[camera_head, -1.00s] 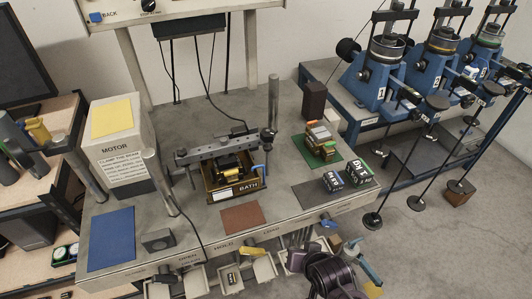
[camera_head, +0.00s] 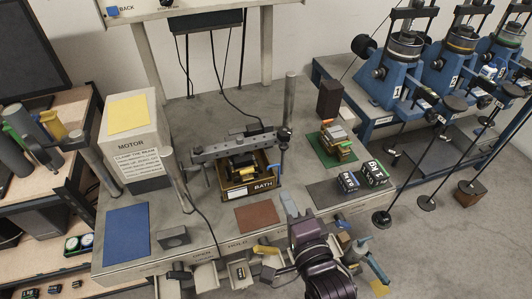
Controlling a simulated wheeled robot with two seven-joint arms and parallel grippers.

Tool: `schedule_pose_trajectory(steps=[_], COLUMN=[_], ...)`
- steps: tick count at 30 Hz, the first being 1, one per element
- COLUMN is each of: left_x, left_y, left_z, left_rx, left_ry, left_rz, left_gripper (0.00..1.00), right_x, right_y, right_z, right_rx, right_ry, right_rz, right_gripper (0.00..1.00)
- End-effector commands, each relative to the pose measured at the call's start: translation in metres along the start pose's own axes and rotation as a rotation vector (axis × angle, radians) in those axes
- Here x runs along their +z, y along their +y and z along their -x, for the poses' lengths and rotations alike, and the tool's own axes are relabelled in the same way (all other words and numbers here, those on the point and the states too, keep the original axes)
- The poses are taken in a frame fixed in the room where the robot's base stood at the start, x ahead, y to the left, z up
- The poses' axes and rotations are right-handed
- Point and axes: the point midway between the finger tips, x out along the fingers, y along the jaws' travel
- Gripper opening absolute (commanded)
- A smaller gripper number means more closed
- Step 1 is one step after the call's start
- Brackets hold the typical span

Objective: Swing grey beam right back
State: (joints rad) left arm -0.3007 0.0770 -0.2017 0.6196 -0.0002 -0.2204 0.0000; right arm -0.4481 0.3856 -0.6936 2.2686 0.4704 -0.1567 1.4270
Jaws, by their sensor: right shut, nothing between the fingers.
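The grey beam (camera_head: 232,147) lies across above the bath (camera_head: 253,189), running from a left end near the motor block to the right post (camera_head: 289,103). My right gripper (camera_head: 289,204) is shut and empty. It comes up from the bottom over the bench's front part, just right of the brown-red mat, in front of the bath and apart from the beam. My left gripper is not in view.
The motor block (camera_head: 137,142) stands left of the beam. A second upright post (camera_head: 177,168) stands near its left end. Labelled weights (camera_head: 373,173) and a green mat (camera_head: 322,153) lie to the right. Levers and small bins line the front edge.

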Motion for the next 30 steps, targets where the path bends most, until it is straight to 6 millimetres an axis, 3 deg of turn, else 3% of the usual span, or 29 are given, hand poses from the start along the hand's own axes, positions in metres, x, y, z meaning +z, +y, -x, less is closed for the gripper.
schedule_pose_trajectory(steps=[4, 8, 21, 30], left_x=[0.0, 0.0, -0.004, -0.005], left_y=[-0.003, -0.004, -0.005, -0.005], left_z=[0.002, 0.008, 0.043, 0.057], left_rx=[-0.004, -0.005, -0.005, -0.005], left_ry=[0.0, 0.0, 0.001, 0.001], left_rz=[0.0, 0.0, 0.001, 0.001], left_gripper=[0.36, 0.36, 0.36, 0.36], right_x=[0.004, 0.003, 0.003, 0.003], right_y=[-0.009, -0.012, -0.02, -0.018], right_z=[0.001, -0.011, -0.101, -0.134], right_rx=[-0.061, -0.067, -0.064, -0.061], right_ry=[0.002, 0.003, 0.002, 0.001], right_rz=[-0.074, -0.078, -0.075, -0.076], right_gripper=[0.0, 0.0, 0.0, 0.0])
